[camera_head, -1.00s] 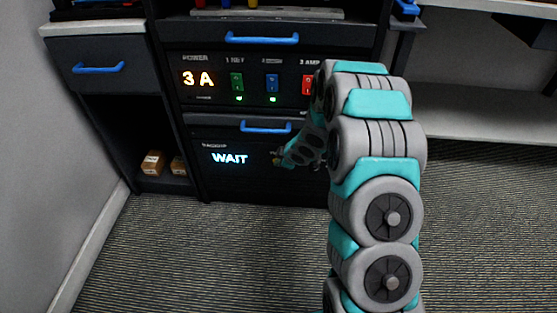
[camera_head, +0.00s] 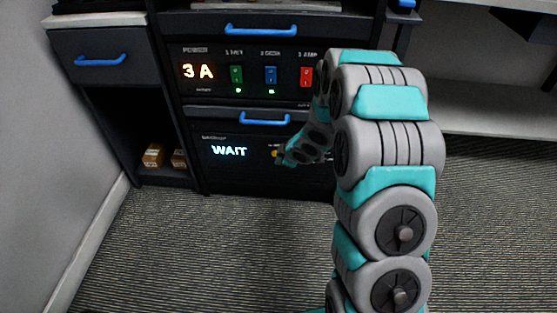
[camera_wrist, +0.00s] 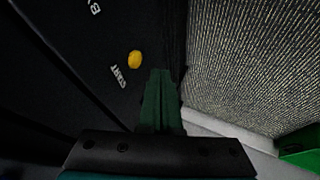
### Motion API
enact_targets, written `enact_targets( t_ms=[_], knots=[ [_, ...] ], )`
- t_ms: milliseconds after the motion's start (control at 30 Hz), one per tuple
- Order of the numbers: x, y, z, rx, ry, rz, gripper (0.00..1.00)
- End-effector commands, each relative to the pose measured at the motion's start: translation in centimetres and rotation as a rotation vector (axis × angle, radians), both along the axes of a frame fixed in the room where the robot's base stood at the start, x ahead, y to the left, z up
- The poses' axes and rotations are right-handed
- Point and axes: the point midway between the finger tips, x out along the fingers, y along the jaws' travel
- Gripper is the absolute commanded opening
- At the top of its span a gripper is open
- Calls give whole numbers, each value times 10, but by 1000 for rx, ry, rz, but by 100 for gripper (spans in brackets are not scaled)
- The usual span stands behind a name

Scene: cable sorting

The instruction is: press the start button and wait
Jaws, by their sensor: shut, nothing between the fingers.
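The start button is a round yellow button (camera_wrist: 135,60) on the black lower panel, with the word START printed beside it in the wrist view. In the head view a small part of the yellow button (camera_head: 274,153) shows just left of my gripper (camera_head: 281,158). In the wrist view my gripper (camera_wrist: 160,75) is shut and empty, its tips close to the button, below and right of it. The tips look apart from the button, though the depth gap is hard to judge. The lower panel's display (camera_head: 229,151) reads WAIT in pale blue letters.
Above is a power panel reading 3 A (camera_head: 198,71), with a green switch (camera_head: 236,74), a blue switch (camera_head: 271,75) and a red switch (camera_head: 306,76). Blue handles (camera_head: 265,119) stick out from the drawers. Small brown boxes (camera_head: 153,156) sit in the left shelf. The carpet is clear.

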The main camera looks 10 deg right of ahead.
Motion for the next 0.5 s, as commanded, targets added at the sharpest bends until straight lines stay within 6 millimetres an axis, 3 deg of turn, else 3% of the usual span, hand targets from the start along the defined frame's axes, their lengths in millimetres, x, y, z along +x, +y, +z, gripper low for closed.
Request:
enact_targets(
  t_ms=[200,500],
  knots=[
    [-21,-8,33,2,-1,0,0],
    [-38,-16,54,-2,3,2,0]
  ],
)
